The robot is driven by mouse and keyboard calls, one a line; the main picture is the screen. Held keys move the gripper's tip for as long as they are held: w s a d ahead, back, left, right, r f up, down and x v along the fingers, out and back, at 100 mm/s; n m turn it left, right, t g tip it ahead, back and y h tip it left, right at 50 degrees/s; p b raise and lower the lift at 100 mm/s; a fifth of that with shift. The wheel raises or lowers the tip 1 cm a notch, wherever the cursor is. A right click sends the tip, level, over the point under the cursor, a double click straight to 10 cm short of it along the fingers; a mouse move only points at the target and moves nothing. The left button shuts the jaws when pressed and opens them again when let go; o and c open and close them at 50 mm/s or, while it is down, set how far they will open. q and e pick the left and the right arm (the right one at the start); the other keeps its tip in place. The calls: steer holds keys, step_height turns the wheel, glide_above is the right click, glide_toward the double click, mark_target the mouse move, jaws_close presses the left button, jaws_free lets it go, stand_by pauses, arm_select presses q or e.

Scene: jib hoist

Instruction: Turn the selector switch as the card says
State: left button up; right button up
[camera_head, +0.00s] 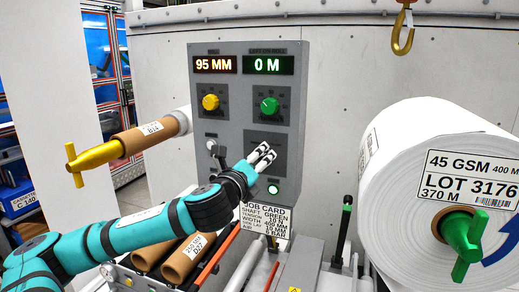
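A grey control panel (226,100) has a yellow knob (210,102) under a "95 MM" display and a green knob (270,106) under a "0 M" display. A small lever switch (212,146) sits at its lower left, and a lit green button (273,189) at its lower right. The job card (277,222) hangs below; "SHAFT GREEN" is readable, the smaller lines less so. My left gripper (263,154) is at the lower right plate of the panel, its fingertips in front of whatever is mounted there. Its finger gap is unclear. My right gripper is out of view.
A large white roll (420,150) with a green shaft handle (463,243) stands at right. A brown core (148,133) on a yellow-handled shaft (95,155) sticks out at left. A yellow hook (403,32) hangs at upper right. Cardboard cores (187,262) lie below my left arm.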

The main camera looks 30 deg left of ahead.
arm_select(q)
steer(key=shift+x, duration=1.05)
steer(key=shift+r, duration=0.1)
steer(key=c, duration=1.1)
steer(key=shift+c, duration=0.2)
